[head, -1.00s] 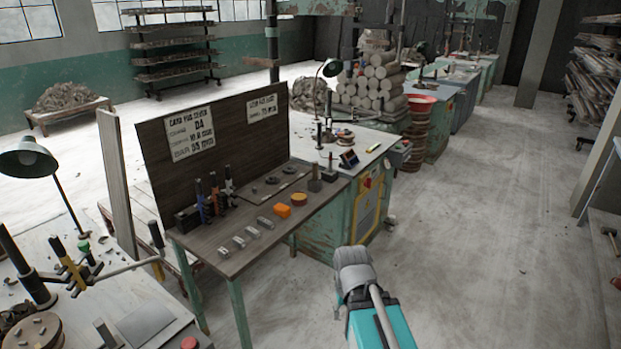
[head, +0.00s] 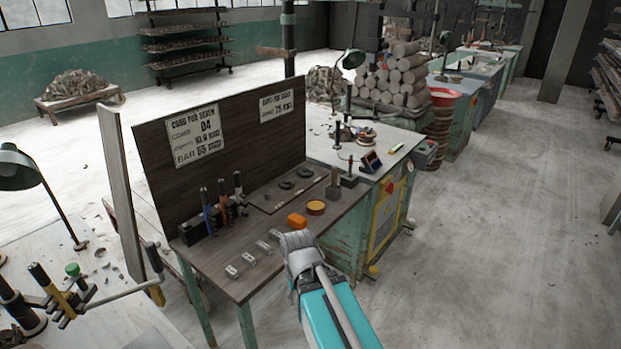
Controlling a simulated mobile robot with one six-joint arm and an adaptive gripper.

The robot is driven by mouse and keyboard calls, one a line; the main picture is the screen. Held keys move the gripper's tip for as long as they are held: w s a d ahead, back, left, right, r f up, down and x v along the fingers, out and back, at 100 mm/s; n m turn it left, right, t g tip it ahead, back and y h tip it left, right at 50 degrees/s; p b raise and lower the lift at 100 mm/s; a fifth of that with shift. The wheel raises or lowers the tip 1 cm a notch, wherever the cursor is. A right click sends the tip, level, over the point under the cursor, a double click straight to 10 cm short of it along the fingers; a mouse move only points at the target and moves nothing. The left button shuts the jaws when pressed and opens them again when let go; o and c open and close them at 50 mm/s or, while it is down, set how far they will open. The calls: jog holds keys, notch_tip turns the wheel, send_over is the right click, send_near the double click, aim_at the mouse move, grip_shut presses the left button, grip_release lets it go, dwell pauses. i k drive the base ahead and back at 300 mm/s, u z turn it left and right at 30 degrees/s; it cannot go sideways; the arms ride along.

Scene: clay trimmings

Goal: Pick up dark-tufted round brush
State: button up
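I cannot clearly single out a dark-tufted round brush. Several slim upright tools (head: 222,208) with dark tops stand in a dark holder (head: 194,232) on the left of the brown workbench (head: 238,262); they are too small to tell apart. A small upright piece (head: 333,184) with a dark base stands on the bench's right part, next to another dark block (head: 349,180). My arm reaches up from the bottom, its grey end overlapping the bench's front edge in the picture.
An orange block (head: 297,221), a round orange tin (head: 316,208) and several small metal blocks (head: 247,258) lie along the bench front. A backboard (head: 225,168) with signs rises behind. Another bench with a lamp (head: 20,170) is at left. Open floor (head: 480,250) lies at right.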

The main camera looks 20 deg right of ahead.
aim_at(335, 169)
jog(key=z, duration=0.15)
jog(key=i, duration=1.2)
jog(key=z, duration=0.6)
